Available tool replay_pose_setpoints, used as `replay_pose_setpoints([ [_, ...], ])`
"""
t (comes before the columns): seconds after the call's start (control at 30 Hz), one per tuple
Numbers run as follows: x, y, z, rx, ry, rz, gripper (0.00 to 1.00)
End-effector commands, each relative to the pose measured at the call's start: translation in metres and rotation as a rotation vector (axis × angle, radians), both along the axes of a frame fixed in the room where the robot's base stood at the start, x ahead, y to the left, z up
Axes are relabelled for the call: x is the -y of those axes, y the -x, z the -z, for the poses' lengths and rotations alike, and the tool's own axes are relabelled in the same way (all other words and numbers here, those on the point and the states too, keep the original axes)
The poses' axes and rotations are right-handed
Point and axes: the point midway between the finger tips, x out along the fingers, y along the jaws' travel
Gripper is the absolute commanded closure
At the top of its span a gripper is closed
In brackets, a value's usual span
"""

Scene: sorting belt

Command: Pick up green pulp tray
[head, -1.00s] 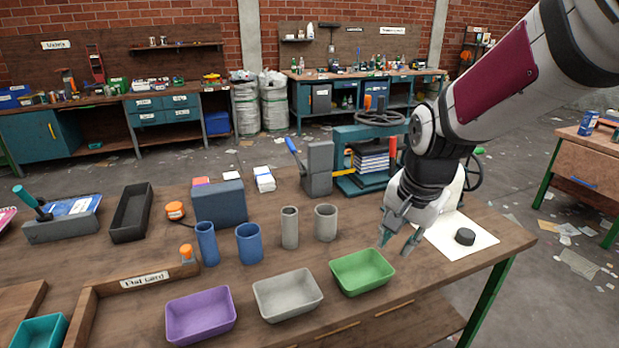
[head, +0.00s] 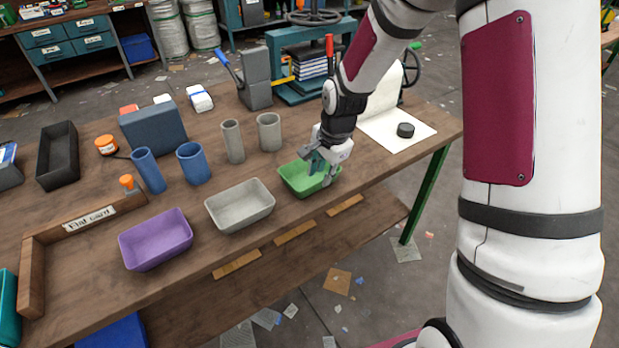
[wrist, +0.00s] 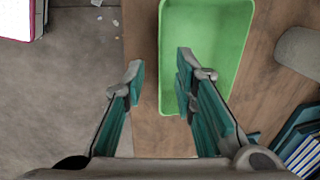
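The green pulp tray (head: 298,182) is a shallow open tray, empty as far as I see, near the table's front edge in the head view. In the wrist view the green tray (wrist: 222,50) fills the upper middle. My gripper (head: 324,172) is at the tray's right end in the head view. In the wrist view my gripper (wrist: 161,70) is open, with one finger over the tray's inside and the other outside its left wall. The wall lies between the fingers. I cannot tell whether either finger touches it.
A grey tray (head: 240,207) and a purple tray (head: 155,240) stand left of the green one. Grey tubes (head: 233,141) and blue tubes (head: 148,171) stand behind. A white sheet (head: 385,125) with a black puck (head: 405,130) lies to the right. The table edge is close in front.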

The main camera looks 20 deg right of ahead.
Motion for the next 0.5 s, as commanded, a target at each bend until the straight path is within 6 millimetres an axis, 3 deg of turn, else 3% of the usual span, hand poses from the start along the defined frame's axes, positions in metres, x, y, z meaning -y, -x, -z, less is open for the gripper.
replay_pose_setpoints([
  [0.17, -0.001, -0.002, 0.01, 0.0, 0.0, -0.001, 0.74],
  [0.5, -0.004, -0.012, 0.053, -0.001, 0.0, -0.001, 0.74],
])
